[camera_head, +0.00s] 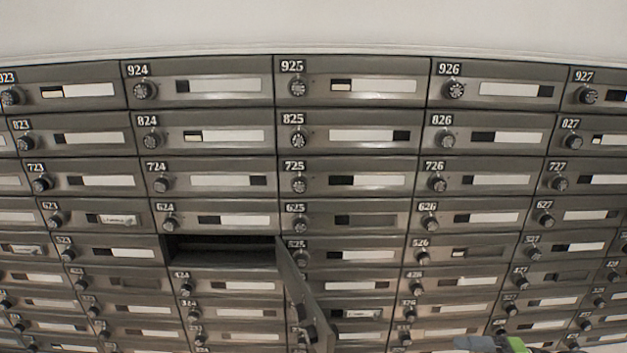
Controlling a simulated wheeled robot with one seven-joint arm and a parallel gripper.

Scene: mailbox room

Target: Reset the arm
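One mailbox compartment (222,248) below number 624 is open and shows a dark inside that looks empty from here. Its door (306,300) is hinged at the right side and swings outward, hanging in front of the boxes to its right. A grey and green part of my gripper (490,344) shows at the bottom edge, right of the open door and apart from it. Its fingers cannot be made out clearly, so I cannot tell if it is open or holds anything.
A wall of grey numbered mailboxes (350,135) with round dial knobs and label windows fills the view. The other visible doors look shut. A plain pale wall (310,25) lies above. The open door sticks out to the left of my gripper.

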